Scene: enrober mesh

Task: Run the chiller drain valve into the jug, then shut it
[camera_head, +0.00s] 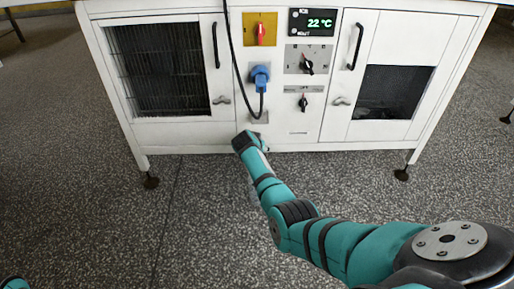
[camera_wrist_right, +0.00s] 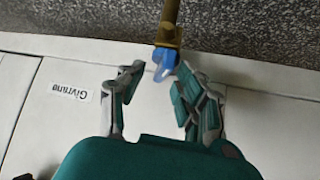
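In the right wrist view a brass-coloured valve or pipe (camera_wrist_right: 170,22) stands out over the speckled floor, with a blue handle (camera_wrist_right: 165,62) at its end. My right gripper (camera_wrist_right: 157,74) is open, with its fingertips on either side of the blue handle; I cannot tell whether they touch it. In the head view my right arm reaches to the lower front edge of the white chiller cabinet (camera_head: 215,138), and the wrist hides the valve and fingers.
The cabinet front carries a red switch (camera_head: 262,34), a blue plug (camera_head: 260,76) with a hanging black cable, a display (camera_head: 312,21) reading 22 °C, and black knobs. A white label (camera_wrist_right: 73,92) is on the panel. The floor (camera_head: 110,220) at left is clear.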

